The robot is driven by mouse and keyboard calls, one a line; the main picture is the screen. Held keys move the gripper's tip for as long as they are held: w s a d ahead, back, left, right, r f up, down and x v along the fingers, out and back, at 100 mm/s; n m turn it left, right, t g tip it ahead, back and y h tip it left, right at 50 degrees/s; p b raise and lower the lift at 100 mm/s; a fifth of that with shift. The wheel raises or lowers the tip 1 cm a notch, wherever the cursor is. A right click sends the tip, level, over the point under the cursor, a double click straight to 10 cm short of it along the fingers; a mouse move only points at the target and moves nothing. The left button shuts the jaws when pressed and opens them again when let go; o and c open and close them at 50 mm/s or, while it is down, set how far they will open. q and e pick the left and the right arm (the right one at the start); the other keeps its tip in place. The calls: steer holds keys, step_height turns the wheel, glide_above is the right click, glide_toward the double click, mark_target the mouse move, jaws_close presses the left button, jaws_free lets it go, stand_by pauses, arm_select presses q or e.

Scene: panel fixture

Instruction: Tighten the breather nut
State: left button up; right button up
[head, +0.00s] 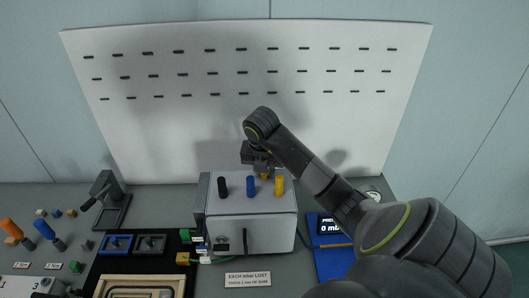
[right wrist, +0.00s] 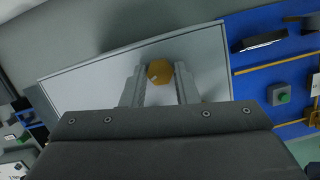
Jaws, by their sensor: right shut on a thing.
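The breather nut, a brass-yellow nut (right wrist: 160,72), sits between the two fingertips of my right gripper (right wrist: 160,84) in the right wrist view. In the head view a small part of the nut (head: 264,176) shows below the right gripper (head: 260,170), at the back of the top of a light grey box (head: 255,228). My right gripper is shut on the nut from above. The seat under the nut is hidden. My left gripper is not in view.
Black (head: 222,187), blue (head: 250,187) and yellow (head: 279,185) posts stand on the box top close in front of my right gripper. A white slotted panel (head: 330,125) rises behind. A blue panel with a display (head: 331,226) is on the right, a black clamp-like stand (head: 106,200) on the left.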

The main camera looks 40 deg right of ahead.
stand_by(0.4)
steer(key=shift+r+m+g+p, duration=0.1)
steer(key=shift+m+g+p, duration=0.2)
steer(key=shift+m+p, duration=0.85)
steer(key=o, duration=1.1)
steer(key=shift+c, duration=0.2)
steer(key=shift+f, duration=0.2)
